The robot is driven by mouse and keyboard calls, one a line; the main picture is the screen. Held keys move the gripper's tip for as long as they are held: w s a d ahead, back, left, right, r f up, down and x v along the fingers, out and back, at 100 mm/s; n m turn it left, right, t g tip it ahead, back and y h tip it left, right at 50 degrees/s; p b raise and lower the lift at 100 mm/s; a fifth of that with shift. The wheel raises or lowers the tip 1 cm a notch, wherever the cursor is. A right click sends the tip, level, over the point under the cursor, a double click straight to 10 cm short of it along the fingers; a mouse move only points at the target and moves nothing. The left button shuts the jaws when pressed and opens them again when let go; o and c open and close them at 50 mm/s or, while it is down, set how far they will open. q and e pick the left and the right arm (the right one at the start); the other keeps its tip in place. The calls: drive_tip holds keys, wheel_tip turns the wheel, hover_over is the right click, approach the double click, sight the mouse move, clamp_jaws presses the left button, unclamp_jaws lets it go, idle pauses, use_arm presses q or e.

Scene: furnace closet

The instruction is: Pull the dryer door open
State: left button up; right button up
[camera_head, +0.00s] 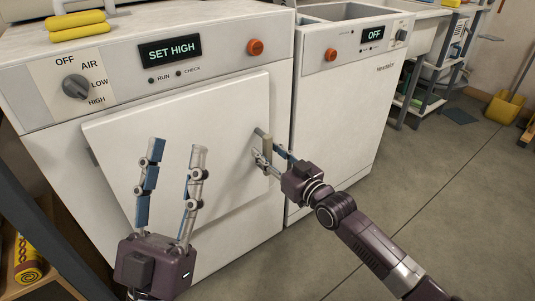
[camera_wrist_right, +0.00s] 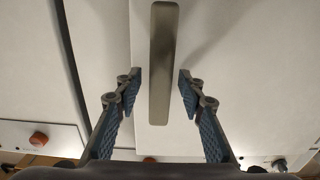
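The dryer is the left white appliance with a "SET HIGH" display (camera_head: 170,50). Its square white door (camera_head: 225,105) looks shut in the head view. A grey vertical bar handle (camera_head: 267,150) sits near the door's right edge; it also shows upright in the right wrist view (camera_wrist_right: 163,60). My right gripper (camera_head: 260,150) is at the handle. In the right wrist view its fingers (camera_wrist_right: 159,88) are open on either side of the handle, with a gap on both sides. My left gripper (camera_head: 176,152) is open and empty in front of the door's lower left part.
A second white appliance (camera_head: 340,110) with an "OFF" display stands close on the right. Yellow folded cloths (camera_head: 77,26) lie on the dryer top. A dark shelf post (camera_head: 45,205) stands at the left. The grey floor (camera_head: 430,190) at the right is clear.

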clamp_jaws()
idle(0.3)
idle(0.3)
